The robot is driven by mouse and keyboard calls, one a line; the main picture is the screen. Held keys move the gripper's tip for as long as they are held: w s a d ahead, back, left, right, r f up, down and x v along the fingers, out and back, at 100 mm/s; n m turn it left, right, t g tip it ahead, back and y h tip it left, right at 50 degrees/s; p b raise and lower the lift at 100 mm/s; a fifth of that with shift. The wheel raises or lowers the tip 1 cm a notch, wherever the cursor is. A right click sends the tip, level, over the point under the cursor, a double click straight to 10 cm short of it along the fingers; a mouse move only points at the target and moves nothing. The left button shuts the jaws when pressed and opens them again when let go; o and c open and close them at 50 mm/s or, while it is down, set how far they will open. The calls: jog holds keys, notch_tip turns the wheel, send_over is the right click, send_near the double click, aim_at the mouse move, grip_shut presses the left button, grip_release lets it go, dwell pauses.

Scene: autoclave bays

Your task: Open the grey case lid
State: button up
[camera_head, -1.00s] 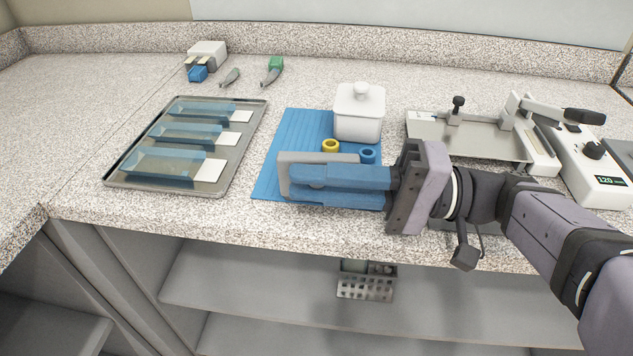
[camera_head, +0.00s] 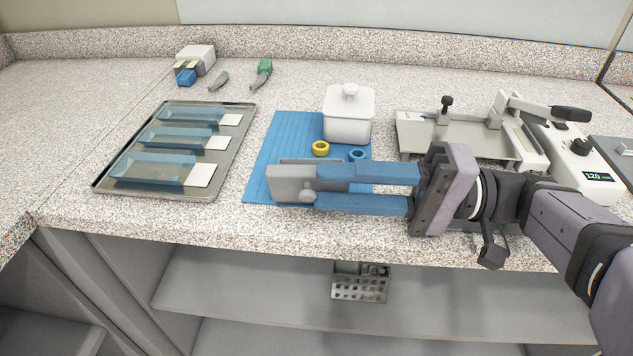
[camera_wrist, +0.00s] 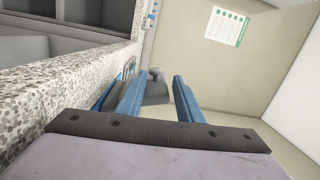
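A grey case (camera_head: 289,184) sits at the front of the blue mat (camera_head: 272,150), partly hidden by my fingers. A lighter grey edge runs along its top; I cannot tell whether its lid is raised. My gripper (camera_head: 325,190) lies level just right of the case, its two blue fingers apart with a visible gap between them. The fingertips are at the case's right side; contact cannot be told. In the wrist view, a grey body (camera_wrist: 155,89) with a small dark knob shows beyond and between the open fingers (camera_wrist: 159,88).
A white lidded jar (camera_head: 348,118), a yellow ring (camera_head: 320,149) and a blue ring (camera_head: 357,155) are on the mat behind my gripper. A metal tray (camera_head: 247,130) with blue pouches is left. A sealer device (camera_head: 575,160) stands right. The counter's front edge is close below.

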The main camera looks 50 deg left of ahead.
jog(key=shift+v, duration=1.55)
